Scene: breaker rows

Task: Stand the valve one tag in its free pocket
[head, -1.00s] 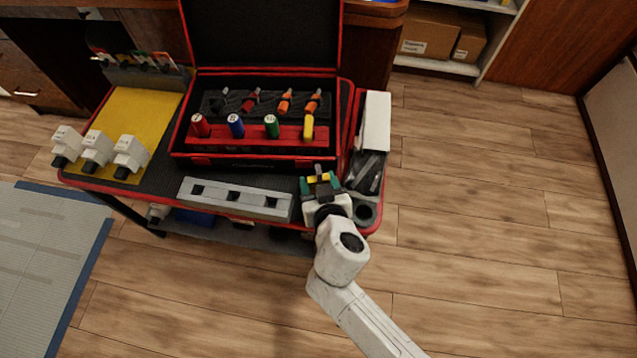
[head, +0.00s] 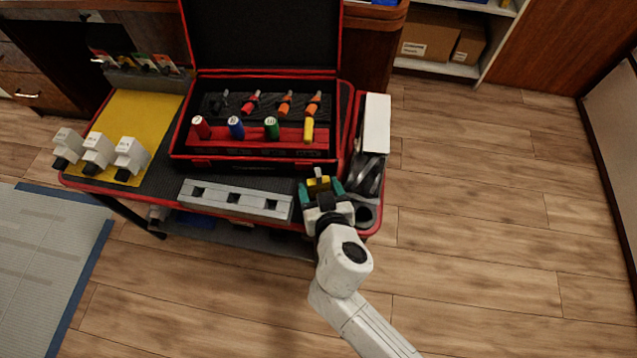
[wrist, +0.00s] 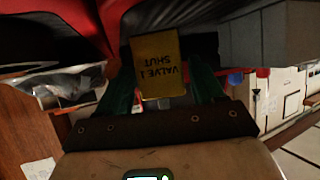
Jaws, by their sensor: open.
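The valve one tag is a yellow card (wrist: 157,63) reading "VALVE 1 SHUT", upside down in the wrist view. It also shows as a small yellow piece (head: 318,184) at the cart's front right in the head view. My gripper (head: 321,190) is open, with one teal finger on each side of the tag and gaps between them in the wrist view (wrist: 162,88). A grey rack (head: 150,80) with several coloured tags stands at the cart's back left. Which of its pockets is free is too small to tell.
An open black and red case (head: 255,158) with coloured cylinders and tools fills the cart's middle. A grey block with square holes (head: 235,199) lies in front. A white box (head: 376,125) is at right.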

